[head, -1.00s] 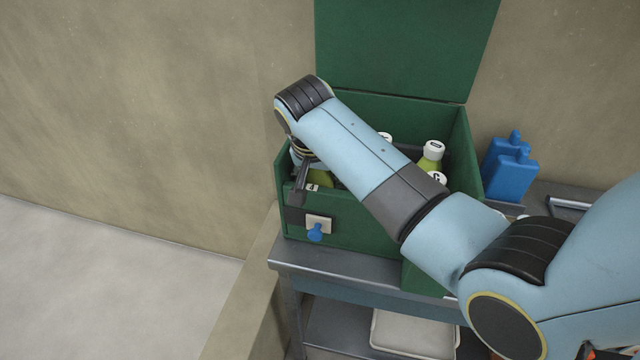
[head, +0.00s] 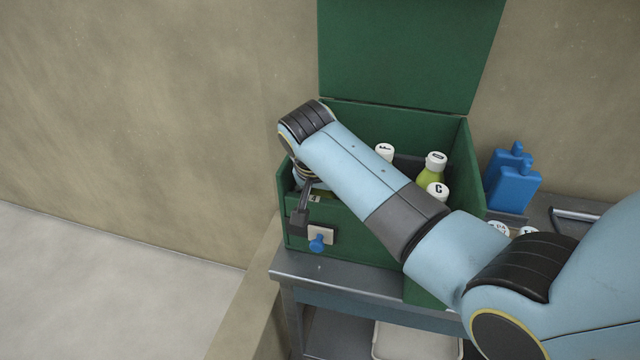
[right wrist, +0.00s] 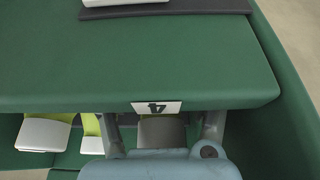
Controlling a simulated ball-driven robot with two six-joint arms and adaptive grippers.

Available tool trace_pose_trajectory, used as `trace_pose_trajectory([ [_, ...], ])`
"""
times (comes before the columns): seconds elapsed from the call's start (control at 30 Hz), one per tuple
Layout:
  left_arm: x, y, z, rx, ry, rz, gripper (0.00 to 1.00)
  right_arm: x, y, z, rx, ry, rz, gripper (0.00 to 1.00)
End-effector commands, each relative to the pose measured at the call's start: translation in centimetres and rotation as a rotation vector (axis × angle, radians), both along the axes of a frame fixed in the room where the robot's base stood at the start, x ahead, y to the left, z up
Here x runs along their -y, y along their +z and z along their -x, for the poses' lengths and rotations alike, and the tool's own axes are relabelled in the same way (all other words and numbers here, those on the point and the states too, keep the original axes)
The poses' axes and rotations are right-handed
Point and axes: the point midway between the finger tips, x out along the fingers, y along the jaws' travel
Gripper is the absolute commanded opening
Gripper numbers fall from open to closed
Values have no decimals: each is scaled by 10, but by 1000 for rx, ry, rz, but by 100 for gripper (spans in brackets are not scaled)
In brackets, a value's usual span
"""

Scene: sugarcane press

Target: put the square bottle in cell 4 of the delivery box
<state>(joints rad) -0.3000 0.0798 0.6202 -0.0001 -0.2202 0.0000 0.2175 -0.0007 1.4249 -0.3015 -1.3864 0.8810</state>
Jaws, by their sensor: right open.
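The green delivery box (head: 350,240) stands on the grey table with its lid up. A white label reading 4 (right wrist: 156,107) is on its front rim, upside down in the right wrist view. My right gripper (right wrist: 162,137) is open, low inside the box's front left corner, one finger on each side of a bottle (right wrist: 160,130) behind that label. The bottle has a greyish-white top with yellow-green at its upper edge; its shape is mostly hidden. In the head view my right arm hides this bottle and the fingertips. My left gripper is not in view.
White-capped bottles marked F (head: 384,151), D (head: 435,161) and C (head: 437,190) stand in the box. Two blue containers (head: 517,186) stand right of it. More white caps (head: 498,229) show behind my arm. A blue-knobbed latch (head: 318,239) is on the box front.

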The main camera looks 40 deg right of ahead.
Motion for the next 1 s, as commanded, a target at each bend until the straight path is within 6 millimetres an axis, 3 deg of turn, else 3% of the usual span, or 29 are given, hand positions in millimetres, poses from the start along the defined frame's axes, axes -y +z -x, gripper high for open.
trace_pose_trajectory([
  [0.5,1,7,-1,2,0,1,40,-31,95,24,4,1,-2,61],
  [0.7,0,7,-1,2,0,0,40,-34,107,28,1,-1,-1,61],
  [1.0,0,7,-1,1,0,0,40,-34,107,28,1,-1,-1,61],
])
